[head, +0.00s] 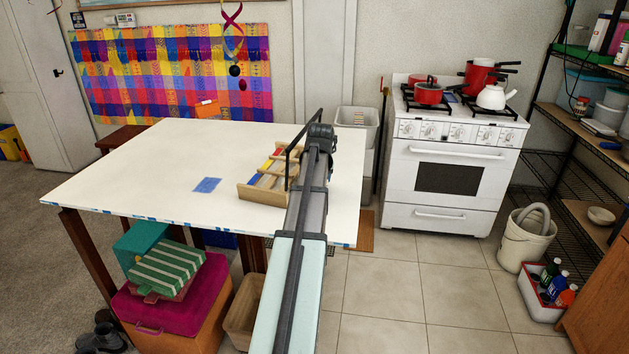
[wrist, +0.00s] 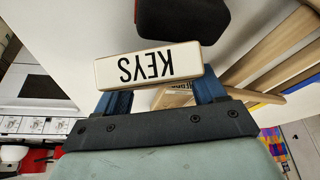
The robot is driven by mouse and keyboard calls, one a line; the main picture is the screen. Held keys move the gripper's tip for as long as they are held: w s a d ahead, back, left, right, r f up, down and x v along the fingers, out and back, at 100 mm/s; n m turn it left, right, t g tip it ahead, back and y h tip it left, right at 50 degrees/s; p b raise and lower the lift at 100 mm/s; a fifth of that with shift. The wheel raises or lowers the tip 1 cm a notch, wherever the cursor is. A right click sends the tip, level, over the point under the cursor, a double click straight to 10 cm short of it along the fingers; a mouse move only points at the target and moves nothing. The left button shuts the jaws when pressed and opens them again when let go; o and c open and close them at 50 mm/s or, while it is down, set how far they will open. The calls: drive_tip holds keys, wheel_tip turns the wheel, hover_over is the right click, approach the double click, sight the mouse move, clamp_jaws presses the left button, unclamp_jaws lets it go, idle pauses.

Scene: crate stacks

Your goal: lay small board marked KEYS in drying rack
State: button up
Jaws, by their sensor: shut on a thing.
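The small board marked KEYS (wrist: 148,66) is cream with black letters, which read upside down in the wrist view. My gripper (wrist: 163,86) is shut on it, with its blue fingers at the board's lower edge. The drying rack (head: 262,195) is a light wooden frame on the white table, with some red, blue and yellow showing in it. Its wooden bars (wrist: 270,48) show to the right of the board in the wrist view, and the board looks apart from them. In the head view my arm covers the rack's right side, and I cannot make out the board there.
The white table (head: 130,170) is mostly bare, with a flat blue piece (head: 207,185) left of the rack. A partly lettered wooden piece (wrist: 180,97) shows between my fingers. The stove (head: 447,150) and a pale bin (head: 357,118) stand beyond the table.

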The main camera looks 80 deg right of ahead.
drive_tip(key=o, duration=1.2)
drive_tip(key=shift+r, duration=0.15)
drive_tip(key=shift+v, duration=3.75)
